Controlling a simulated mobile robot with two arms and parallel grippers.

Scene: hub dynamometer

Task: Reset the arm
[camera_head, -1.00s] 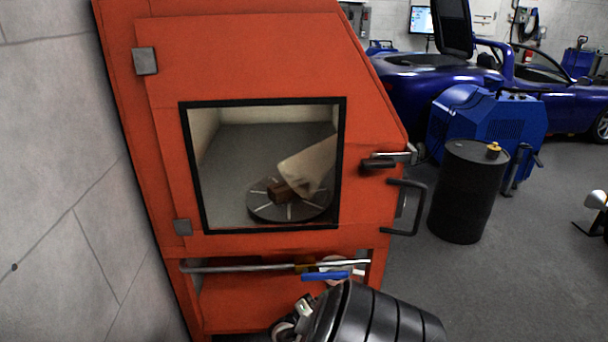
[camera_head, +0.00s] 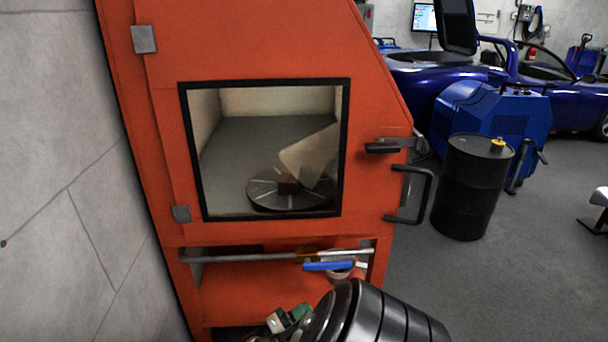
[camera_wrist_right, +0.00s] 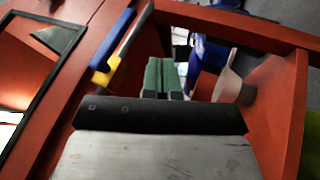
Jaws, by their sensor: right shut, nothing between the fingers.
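My right gripper (camera_head: 288,319) shows at the bottom of the head view, low in front of the orange cabinet (camera_head: 250,50). Its black arm comes in from the lower right. In the right wrist view its green-padded fingers (camera_wrist_right: 163,80) are together with nothing between them. The fingers point toward the open shelf space below the cabinet door, and no contact can be seen. My left gripper is not in view.
A metal bar (camera_head: 230,257), a blue-handled tool (camera_head: 328,266) and a pale cup (camera_head: 340,275) are at the shelf. The door handle (camera_head: 425,195) sticks out right. A black drum (camera_head: 470,190) stands beyond it. Grey wall at left; open floor at right.

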